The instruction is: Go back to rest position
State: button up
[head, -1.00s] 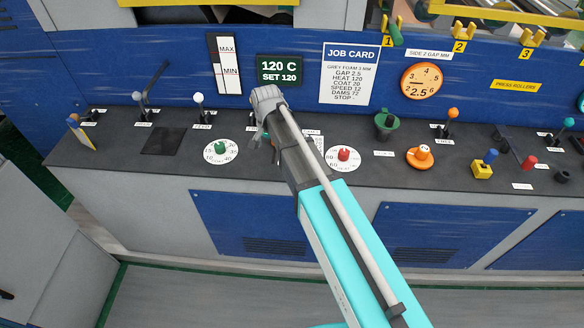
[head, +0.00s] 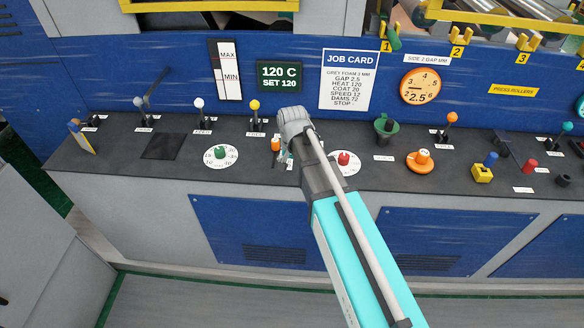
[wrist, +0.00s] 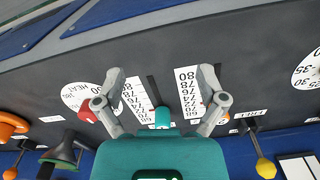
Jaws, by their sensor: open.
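My gripper (wrist: 161,76) is open in the wrist view, its two fingers wide apart over two white number scales on the dark console (wrist: 150,45). Nothing shows gripped between them. A teal knob (wrist: 162,117) shows between the fingers, near the scale ends. An orange knob (wrist: 224,117) is by the right finger and a red knob (wrist: 87,112) by the left. In the head view my wrist hangs over the console, between the green dial knob (head: 220,152) and the red dial knob (head: 344,158); the fingers are mostly hidden there.
Levers with a yellow ball (head: 254,104) and a white ball (head: 198,103) stand left of my wrist. A green funnel-shaped knob (head: 384,126) and an orange knob (head: 422,157) stand to the right. The job card (head: 349,80) is on the blue wall behind. Floor in front is clear.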

dwell(0.4)
jog(key=s+d+n, duration=0.1)
jog(key=s+d, duration=0.4)
jog(key=d, duration=0.3)
jog(key=s+d+n, duration=0.2)
jog(key=s+d, duration=0.4)
jog(key=d, duration=0.2)
jog(key=shift+s+d, duration=0.3)
jog(key=shift+d, duration=0.1)
jog(key=c, duration=0.5)
jog(key=shift+o, duration=0.2)
